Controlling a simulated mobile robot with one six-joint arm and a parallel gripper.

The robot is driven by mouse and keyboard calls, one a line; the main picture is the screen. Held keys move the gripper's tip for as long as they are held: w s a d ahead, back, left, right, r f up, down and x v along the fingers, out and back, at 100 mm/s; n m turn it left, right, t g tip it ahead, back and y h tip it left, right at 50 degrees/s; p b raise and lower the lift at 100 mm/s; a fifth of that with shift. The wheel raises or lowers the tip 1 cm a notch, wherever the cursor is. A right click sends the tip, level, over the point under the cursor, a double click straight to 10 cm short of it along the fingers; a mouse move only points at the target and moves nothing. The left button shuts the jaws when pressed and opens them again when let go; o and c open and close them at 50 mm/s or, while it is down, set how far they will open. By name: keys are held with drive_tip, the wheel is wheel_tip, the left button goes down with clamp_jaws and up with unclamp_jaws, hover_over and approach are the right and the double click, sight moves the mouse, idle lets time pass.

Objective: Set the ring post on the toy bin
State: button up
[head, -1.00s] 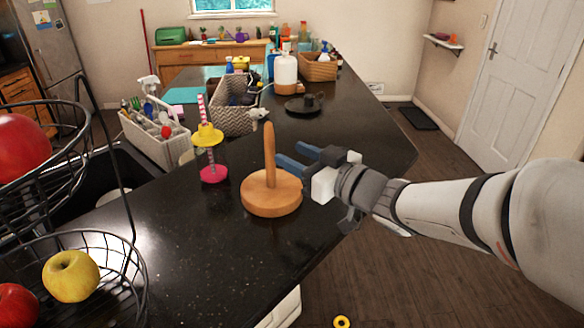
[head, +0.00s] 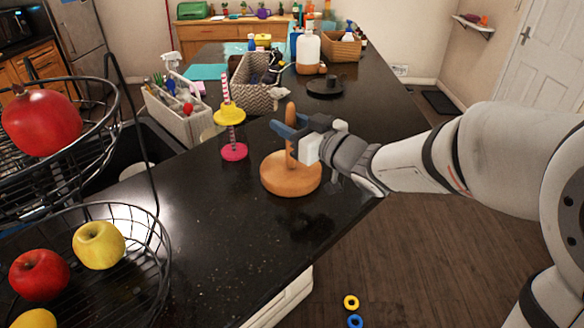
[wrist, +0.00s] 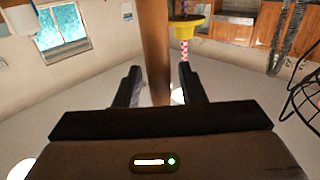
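A wooden post (head: 290,157) stands upright on a round wooden base on the dark counter. A pink-based striped post with a yellow piece (head: 232,125) stands to its left; the frames do not settle which is the ring post. My gripper (head: 290,127) is open at the wooden post. In the wrist view the wooden post (wrist: 155,45) runs between my two spread fingers (wrist: 160,70), with gaps visible on both sides. A grey-white patterned bin (head: 250,87), perhaps the toy bin, stands farther back with dark items inside.
A white caddy (head: 180,115) stands beside the sink at left. A wire fruit rack (head: 160,262) fills the near left. A black round holder (head: 325,88) and white bottle (head: 308,50) stand behind. Two rings (head: 351,302) lie on the floor.

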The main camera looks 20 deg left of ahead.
clamp_jaws()
idle(1.2)
